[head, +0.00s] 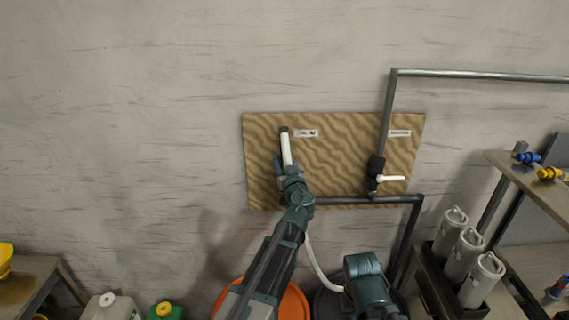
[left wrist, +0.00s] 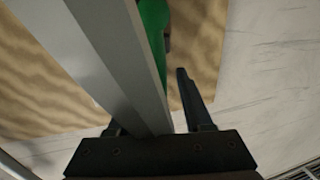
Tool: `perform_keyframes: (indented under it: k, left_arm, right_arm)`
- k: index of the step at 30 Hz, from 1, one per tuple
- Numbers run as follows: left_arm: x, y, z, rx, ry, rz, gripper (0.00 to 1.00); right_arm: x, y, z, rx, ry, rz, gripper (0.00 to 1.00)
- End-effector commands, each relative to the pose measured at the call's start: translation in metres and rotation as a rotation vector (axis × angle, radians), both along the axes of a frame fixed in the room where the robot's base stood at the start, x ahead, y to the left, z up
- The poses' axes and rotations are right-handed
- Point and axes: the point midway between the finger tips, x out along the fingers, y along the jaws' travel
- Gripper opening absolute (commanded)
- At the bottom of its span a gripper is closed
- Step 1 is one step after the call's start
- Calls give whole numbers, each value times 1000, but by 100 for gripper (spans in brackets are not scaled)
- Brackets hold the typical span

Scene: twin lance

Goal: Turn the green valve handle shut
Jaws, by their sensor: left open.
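In the left wrist view a green bar (left wrist: 154,25), which looks like the green valve handle, runs down from the top edge. A grey pipe-like bar crosses in front and hides its lower part. My left gripper (left wrist: 152,100) is open, one dark finger to the right of the green bar and the other mostly hidden by the grey bar. I cannot tell if it touches. In the head view my left gripper (head: 281,167) is at the left part of the brown panel (head: 340,150), and no green handle shows there. My right gripper is not seen.
A valve with a white handle (head: 391,179) sits on the dark pipe at the panel's right. A white tube (head: 287,149) stands just above my left gripper. An orange bucket (head: 297,303) is below. A shelf (head: 525,172) and grey canisters (head: 468,250) stand right.

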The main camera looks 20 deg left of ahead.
Motion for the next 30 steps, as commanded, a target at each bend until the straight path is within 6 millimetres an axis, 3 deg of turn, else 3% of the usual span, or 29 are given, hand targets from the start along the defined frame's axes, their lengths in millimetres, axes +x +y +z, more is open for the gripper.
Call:
perform_keyframes:
  k: [5,14,30]
  left_arm:
    - [0,0,0,0,0,0,51]
    - [0,0,0,0,0,0,0]
    - [0,0,0,0,0,0,0]
  right_arm:
    - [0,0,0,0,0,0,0]
    - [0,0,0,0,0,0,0]
    - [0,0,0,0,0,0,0]
